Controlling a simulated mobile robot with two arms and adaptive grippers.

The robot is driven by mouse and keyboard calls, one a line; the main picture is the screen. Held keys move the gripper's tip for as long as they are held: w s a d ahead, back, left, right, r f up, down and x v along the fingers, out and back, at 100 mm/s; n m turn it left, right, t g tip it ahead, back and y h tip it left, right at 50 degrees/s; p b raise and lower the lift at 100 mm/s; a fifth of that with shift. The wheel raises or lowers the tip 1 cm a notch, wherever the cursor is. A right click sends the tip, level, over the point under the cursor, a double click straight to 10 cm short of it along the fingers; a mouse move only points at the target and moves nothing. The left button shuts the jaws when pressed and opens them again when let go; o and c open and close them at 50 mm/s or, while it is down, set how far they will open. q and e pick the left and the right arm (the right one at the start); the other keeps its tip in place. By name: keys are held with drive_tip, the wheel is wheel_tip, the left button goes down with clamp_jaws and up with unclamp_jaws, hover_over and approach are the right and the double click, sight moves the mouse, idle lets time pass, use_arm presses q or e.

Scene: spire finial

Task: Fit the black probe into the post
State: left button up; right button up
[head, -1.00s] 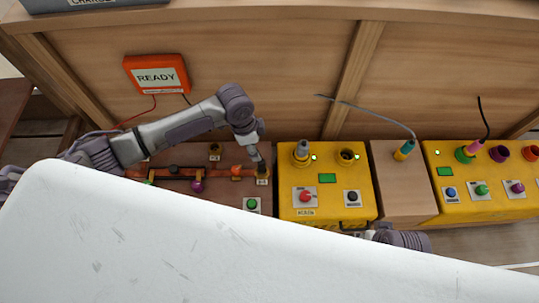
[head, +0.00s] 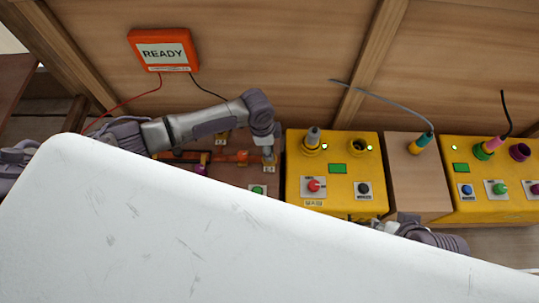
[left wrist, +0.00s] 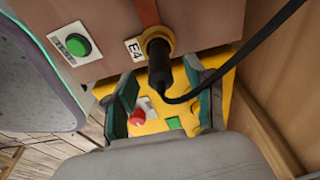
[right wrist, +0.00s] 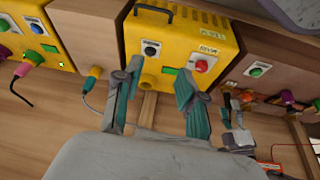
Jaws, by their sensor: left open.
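The black probe (left wrist: 160,65) shows in the left wrist view with its tip end at the brass collar of the post (left wrist: 154,36) labelled E4. A black cord bends away from its other end. My left gripper's (left wrist: 172,103) fingers are apart on either side of the probe, without visible contact. In the head view my left gripper (head: 268,150) is at the right end of the brown box and mostly hides probe and post. My right gripper (right wrist: 153,92) is open and empty, facing the yellow box. In the head view it (head: 402,222) is partly hidden.
The red READY box (head: 163,50) is on the wooden wall, with a red and a black lead. A yellow box (head: 333,195) with buttons stands right of the brown box (head: 232,177). A wooden block (head: 415,180) and another yellow box (head: 490,180) follow. A white surface (head: 200,235) hides the near side.

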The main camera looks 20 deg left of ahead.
use_arm(q)
drive_tip(key=f, duration=0.1)
drive_tip(key=f+b, duration=0.1)
drive_tip(key=shift+w+d+f, duration=0.1)
drive_tip(key=shift+d+f, duration=0.1)
drive_tip(key=shift+f, duration=0.3)
clamp_jaws()
use_arm(e)
drive_tip(key=w+a+r+t+y, duration=0.1)
drive_tip(key=w+a+r+t, duration=0.1)
drive_tip(key=w, duration=0.4)
drive_tip(key=shift+w+r+t, duration=0.2)
drive_tip(key=shift+r+t, duration=0.05)
drive_tip(key=shift+t, duration=0.55)
